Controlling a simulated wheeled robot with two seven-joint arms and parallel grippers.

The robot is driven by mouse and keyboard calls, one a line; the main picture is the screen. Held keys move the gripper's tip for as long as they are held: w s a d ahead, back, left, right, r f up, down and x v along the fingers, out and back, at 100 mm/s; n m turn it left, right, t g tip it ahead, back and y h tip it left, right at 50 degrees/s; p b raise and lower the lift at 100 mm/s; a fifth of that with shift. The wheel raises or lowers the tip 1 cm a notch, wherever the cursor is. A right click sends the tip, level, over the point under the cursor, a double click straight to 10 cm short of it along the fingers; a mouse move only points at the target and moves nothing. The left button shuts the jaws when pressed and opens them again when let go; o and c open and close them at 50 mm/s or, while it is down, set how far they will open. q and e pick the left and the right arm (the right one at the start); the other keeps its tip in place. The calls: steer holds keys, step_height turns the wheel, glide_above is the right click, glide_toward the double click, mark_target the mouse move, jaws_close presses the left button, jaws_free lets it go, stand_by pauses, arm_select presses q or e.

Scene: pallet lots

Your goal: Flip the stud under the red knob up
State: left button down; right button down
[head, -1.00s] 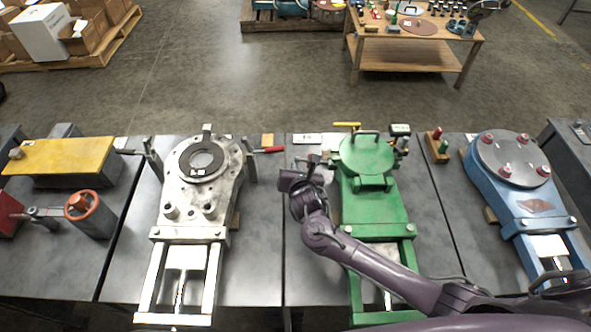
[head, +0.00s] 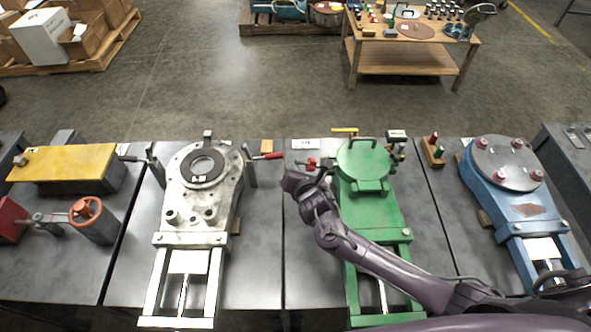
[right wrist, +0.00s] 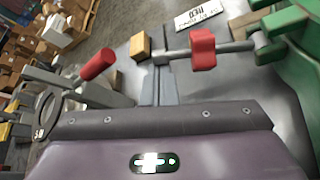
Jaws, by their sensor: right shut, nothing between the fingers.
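The red knob (head: 311,163) shows at the left side of the green fixture (head: 366,211), just behind my right gripper. In the right wrist view the red knob (right wrist: 203,51) sits partway along a grey metal stud (right wrist: 232,48). The stud lies roughly level, pointing left from a bracket on the green fixture (right wrist: 296,55). My right gripper (head: 291,182) is shut and empty, on the near side of the knob and left of the green fixture. My left gripper is not in view.
A silver fixture (head: 194,207) with a red-handled lever (head: 268,156) stands to the left. Bare bench top (head: 262,255) lies between the silver and green fixtures.

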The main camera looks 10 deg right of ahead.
mark_target(309, 160)
steer(key=d+r+m+y, duration=0.1)
steer(key=d+r+m+t+y+p, duration=0.1)
steer(key=r, duration=0.1)
steer(key=d+r+m+y+p, duration=0.1)
steer(key=m, duration=0.1)
steer(key=shift+s+d+r+t, duration=0.1)
steer(key=shift+s+r+t, duration=0.2)
steer(key=shift+t, duration=0.1)
steer(key=shift+s+d+r+m+t+y+b, duration=0.2)
steer(key=shift+d+r+m+t+y+b, duration=0.2)
steer(key=shift+d+m, duration=0.6)
steer(key=shift+s+d+r+m+t+y+b, duration=0.3)
steer(key=shift+d+m+t+b, duration=0.2)
steer(key=shift+d+m, duration=0.45)
steer(key=shift+s+d+r+m+t+y+b, duration=0.1)
steer(key=shift+d+r+m+t+y+b, duration=0.35)
steer(key=shift+d+m, duration=0.5)
steer(key=shift+a, duration=0.1)
steer(key=shift+w+a, duration=0.1)
